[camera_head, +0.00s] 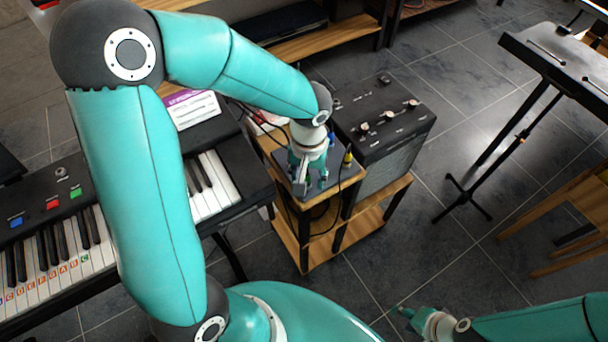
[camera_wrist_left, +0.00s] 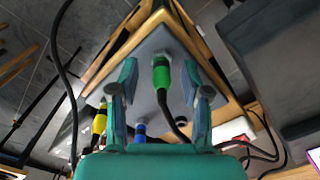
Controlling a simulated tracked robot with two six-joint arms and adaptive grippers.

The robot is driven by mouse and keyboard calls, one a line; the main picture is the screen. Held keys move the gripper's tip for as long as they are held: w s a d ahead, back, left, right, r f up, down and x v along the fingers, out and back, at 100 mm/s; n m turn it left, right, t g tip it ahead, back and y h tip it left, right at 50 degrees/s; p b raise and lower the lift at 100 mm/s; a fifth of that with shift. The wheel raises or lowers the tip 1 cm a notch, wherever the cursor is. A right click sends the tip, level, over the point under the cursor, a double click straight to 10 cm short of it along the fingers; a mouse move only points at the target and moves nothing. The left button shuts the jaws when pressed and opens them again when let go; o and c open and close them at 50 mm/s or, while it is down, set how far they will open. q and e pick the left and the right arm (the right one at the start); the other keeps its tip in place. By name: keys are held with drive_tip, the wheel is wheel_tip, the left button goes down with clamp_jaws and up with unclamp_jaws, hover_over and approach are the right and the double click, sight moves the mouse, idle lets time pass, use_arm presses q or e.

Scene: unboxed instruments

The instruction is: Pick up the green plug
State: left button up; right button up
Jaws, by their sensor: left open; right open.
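The green plug (camera_wrist_left: 161,76) is upright in the grey panel of a small box (camera_wrist_left: 165,42), with a dark cable running from it. In the left wrist view it lies between the spread fingers of my left gripper (camera_wrist_left: 160,88), with a gap on each side. In the head view my left gripper (camera_head: 307,182) is over the box on the wooden stand, and I cannot make out the green plug there. My right gripper (camera_head: 408,313) is at the bottom right, far from the plug, open and empty.
A yellow plug (camera_wrist_left: 100,122) and a blue plug (camera_wrist_left: 140,131) are close to the left finger. A black amplifier (camera_head: 384,118) stands right of the wooden stand (camera_head: 318,250). A keyboard (camera_head: 215,200) is at left and a music stand (camera_head: 565,70) at right.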

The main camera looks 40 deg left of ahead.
use_arm(q)
clamp_jaws()
drive_tip(key=shift+r, duration=0.1)
